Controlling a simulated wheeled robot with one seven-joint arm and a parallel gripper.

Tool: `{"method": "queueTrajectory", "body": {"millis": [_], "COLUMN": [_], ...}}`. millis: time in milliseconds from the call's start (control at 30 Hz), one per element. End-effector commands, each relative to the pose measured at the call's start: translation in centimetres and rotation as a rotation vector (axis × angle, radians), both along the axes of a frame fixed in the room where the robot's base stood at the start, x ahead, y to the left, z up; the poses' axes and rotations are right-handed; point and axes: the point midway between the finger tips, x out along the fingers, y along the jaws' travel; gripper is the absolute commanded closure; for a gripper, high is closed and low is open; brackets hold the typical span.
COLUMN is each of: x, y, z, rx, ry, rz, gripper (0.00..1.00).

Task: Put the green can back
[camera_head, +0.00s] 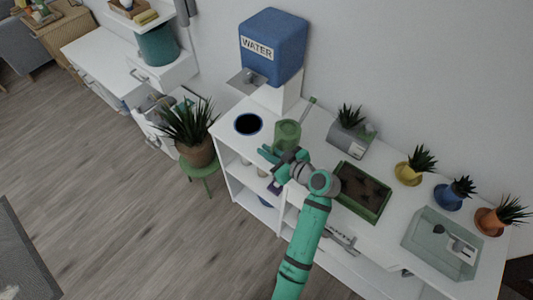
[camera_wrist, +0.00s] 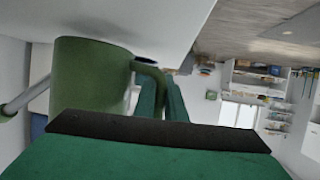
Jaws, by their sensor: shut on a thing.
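The green can (camera_head: 287,136) is a watering can with a thin spout, by the white desk's (camera_head: 330,125) front edge, below the water dispenser. In the wrist view the can (camera_wrist: 88,80) fills the left, with its curved handle (camera_wrist: 150,70) on the right and part of its spout (camera_wrist: 12,108) at the far left. My gripper (camera_head: 274,155) is at the can's near side, shut on its handle; its fingers (camera_wrist: 168,95) are beside the handle in the wrist view. I cannot tell whether the can touches the desk top.
The blue water dispenser (camera_head: 272,48) stands behind, with a dark round opening (camera_head: 248,124) to the left. A soil tray (camera_head: 362,190), a grey planter (camera_head: 350,135), several small potted plants and a clear box (camera_head: 440,243) lie to the right. A large plant (camera_head: 192,125) stands left of the desk.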

Motion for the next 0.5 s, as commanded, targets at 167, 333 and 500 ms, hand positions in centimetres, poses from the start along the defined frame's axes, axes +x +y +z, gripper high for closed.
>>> {"method": "queueTrajectory", "body": {"millis": [167, 333, 500], "x": [0.0, 0.0, 0.0], "y": [0.0, 0.0, 0.0], "z": [-1.6, -1.5, -1.8], "rx": [0.0, 0.0, 0.0], "ry": [0.0, -0.002, 0.0], "rz": [-0.001, -0.001, 0.0], "gripper": [1.0, 1.0, 0.85]}}
